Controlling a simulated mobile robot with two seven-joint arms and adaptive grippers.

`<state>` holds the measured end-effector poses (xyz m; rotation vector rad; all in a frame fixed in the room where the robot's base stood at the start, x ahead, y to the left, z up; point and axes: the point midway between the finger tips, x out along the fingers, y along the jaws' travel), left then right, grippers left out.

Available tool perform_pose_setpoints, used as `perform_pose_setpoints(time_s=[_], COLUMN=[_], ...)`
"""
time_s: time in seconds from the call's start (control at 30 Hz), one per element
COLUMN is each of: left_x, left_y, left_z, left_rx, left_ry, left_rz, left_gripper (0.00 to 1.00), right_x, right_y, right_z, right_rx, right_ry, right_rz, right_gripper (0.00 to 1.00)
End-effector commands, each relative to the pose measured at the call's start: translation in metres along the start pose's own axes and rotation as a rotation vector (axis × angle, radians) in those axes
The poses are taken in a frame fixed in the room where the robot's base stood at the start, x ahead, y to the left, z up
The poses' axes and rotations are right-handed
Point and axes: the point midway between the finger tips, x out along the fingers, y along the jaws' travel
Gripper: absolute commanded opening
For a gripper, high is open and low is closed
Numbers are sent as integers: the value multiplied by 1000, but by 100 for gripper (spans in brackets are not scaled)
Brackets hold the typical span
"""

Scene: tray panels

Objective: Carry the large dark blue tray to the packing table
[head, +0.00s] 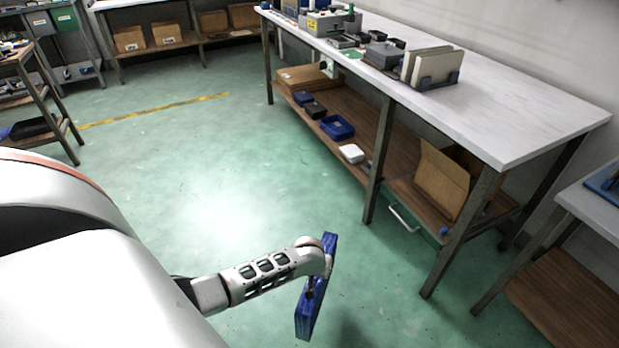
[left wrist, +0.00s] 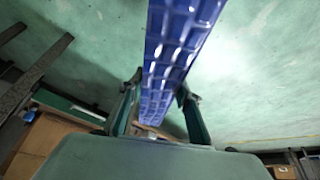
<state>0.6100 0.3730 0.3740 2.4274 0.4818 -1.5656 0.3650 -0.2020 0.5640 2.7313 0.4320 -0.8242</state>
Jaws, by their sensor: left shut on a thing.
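A dark blue tray (head: 310,318) is held up on edge above the green floor in the lower middle of the head view. My left gripper (head: 318,278) is shut on it near the middle of its length. In the left wrist view the tray's ribbed blue face (left wrist: 182,35) runs between the two fingers of my left gripper (left wrist: 160,92), which are on either side of it. My right gripper is in neither view. Which table is the packing table I cannot tell.
A long white-topped table (head: 500,105) with machines and bins stands at right, its wooden shelf (head: 350,115) holding blue trays and boxes. Another table (head: 598,205) with a blue item is at the right edge. Green floor (head: 215,185) is free in the middle.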

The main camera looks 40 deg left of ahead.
Motion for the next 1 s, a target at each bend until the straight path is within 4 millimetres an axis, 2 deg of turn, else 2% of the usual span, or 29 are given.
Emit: perform_pose_setpoints(time_s=[0.03,0.2,0.57,0.67,0.77,0.87,1.0], left_x=[-18,-38,-46,-52,-68,-97,-152], left_y=[3,2,0,3,14,30,60], left_z=[-15,-20,-19,-27,-48,-79,-124], left_rx=[-3,-2,0,0,1,5,19], left_ry=[14,6,-3,0,7,13,17], left_rz=[6,4,-1,1,3,6,14], left_gripper=[0,0,0,0,0,0,0], right_x=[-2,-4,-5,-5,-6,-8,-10], right_y=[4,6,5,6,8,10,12], right_z=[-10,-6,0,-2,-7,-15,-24], right_rx=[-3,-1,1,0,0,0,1], right_ry=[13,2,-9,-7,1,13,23], right_rz=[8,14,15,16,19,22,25], right_gripper=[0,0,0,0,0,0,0])
